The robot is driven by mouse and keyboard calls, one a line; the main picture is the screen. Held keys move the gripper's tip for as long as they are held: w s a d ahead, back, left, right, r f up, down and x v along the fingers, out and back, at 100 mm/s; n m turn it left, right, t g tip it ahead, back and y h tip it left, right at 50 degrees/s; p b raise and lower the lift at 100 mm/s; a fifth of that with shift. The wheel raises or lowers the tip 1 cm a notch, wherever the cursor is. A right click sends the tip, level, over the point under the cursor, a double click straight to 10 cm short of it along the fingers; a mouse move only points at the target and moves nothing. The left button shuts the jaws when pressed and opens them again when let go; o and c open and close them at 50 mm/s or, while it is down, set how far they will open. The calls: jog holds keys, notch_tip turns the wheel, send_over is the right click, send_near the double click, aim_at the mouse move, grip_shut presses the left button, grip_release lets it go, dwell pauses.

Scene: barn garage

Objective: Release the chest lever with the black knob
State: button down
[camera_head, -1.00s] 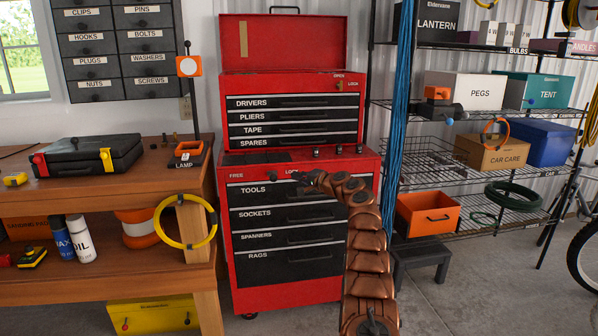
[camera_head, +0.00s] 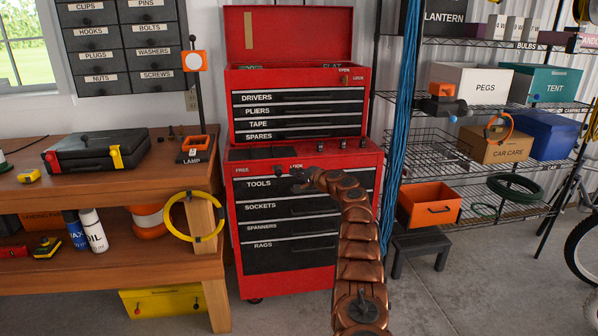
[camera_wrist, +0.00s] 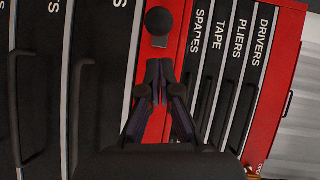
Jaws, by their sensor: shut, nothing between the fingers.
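The red tool chest (camera_head: 231,215) stands against the wall with labelled black drawers. On its red strip, between the FREE and LOCK labels, is the lever's black knob (camera_head: 278,170); it lies nearer LOCK. In the wrist view the round black knob (camera_wrist: 159,21) stands out from the red strip, with a small grey part beside it. My gripper (camera_head: 296,180) is in front of the strip, just right of the knob. In the wrist view its fingers (camera_wrist: 158,72) are together and empty, pointing at the knob. A small gap shows between the fingertips and the knob.
A wooden workbench (camera_head: 120,190) with a black case is at the left. Wire shelves (camera_head: 440,180) with boxes are at the right, behind hanging blue rope (camera_head: 402,130). A dark step stool (camera_head: 420,243) stands right of the chest. The floor in front is clear.

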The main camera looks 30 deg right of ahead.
aim_at(278, 171)
jog(key=shift+w+a+f, duration=0.15)
jog(key=shift+w+a, duration=0.2)
jog(key=shift+a, duration=0.2)
jog(key=shift+w+a+f, duration=0.1)
jog(key=shift+w+a, duration=0.2)
jog(key=shift+a, duration=0.2)
